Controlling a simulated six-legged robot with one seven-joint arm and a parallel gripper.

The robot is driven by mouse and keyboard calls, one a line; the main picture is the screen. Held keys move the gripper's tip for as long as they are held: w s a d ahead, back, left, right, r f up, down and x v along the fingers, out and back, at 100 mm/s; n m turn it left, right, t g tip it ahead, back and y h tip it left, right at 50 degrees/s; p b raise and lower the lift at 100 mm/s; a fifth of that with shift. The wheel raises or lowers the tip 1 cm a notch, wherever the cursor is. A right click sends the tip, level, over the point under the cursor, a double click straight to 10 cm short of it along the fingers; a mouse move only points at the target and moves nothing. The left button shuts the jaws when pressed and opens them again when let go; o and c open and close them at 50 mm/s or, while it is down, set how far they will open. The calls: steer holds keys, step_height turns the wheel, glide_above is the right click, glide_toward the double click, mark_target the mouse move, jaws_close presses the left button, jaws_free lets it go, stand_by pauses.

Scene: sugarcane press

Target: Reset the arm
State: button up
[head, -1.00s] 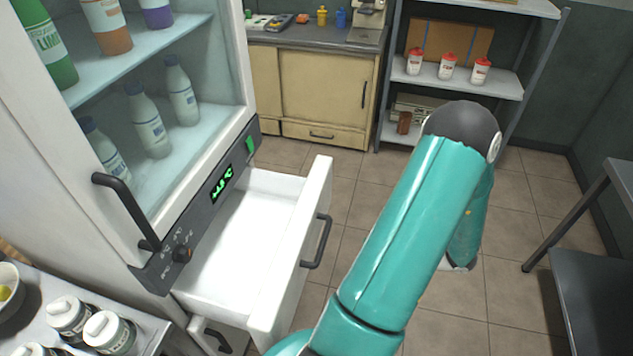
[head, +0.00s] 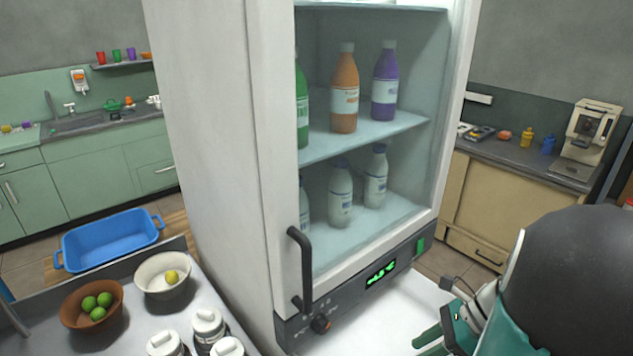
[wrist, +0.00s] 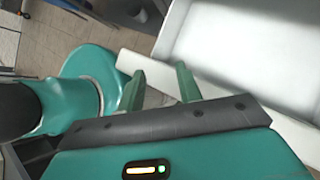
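My arm shows at the lower right of the head view, with its dark rounded joint close to the camera. My gripper (wrist: 160,80) has two green fingers that stand apart with nothing held between them in the wrist view. It also shows low in the head view, over or beside the pulled-out white drawer (head: 405,305) under the glass-fronted fridge (head: 215,150). In the wrist view the drawer (wrist: 235,35) lies just beyond the fingers, which overlap its rim. I cannot tell whether they touch it.
A steel table (head: 125,340) at lower left holds a brown bowl of limes (head: 92,303), a white bowl (head: 163,275) and several shakers. A blue basin (head: 110,240) stands behind it. A counter with a coffee machine (head: 585,140) is at right.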

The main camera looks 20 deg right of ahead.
steer(key=a+r+n+t+h, duration=0.1)
steer(key=a+r+n+h, duration=0.3)
steer(key=n, duration=0.9)
steer(key=w+a+r+n+t+h, duration=0.1)
steer(key=a+r+n+h, duration=0.3)
steer(key=a+r+n, duration=0.6)
steer(key=a+n, duration=0.3)
steer(key=a, duration=0.2)
steer(key=shift+w+t, duration=0.3)
steer(key=shift+r, duration=0.1)
